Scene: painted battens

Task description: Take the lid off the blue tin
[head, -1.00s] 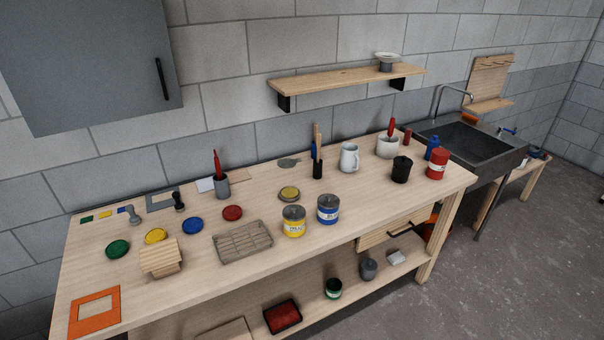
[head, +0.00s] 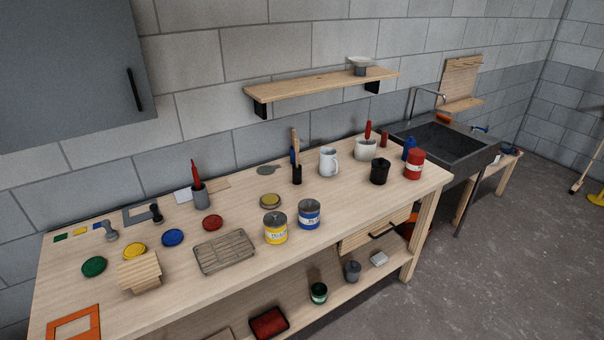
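The blue tin (head: 309,218) stands upright on the wooden workbench, right of the middle of the head view. It has a pale label band, and its top is round and dark grey; at this size I cannot tell the lid from the rim. A yellow tin (head: 275,233) with a similar grey top stands close beside it on the left. Neither of my grippers shows in the head view.
A round yellowish disc (head: 270,200) lies behind the yellow tin. A wire rack (head: 224,252) lies to the left. A white jug (head: 328,162), a black pot (head: 379,171) and a red tin (head: 414,165) stand behind and right on the workbench (head: 340,203).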

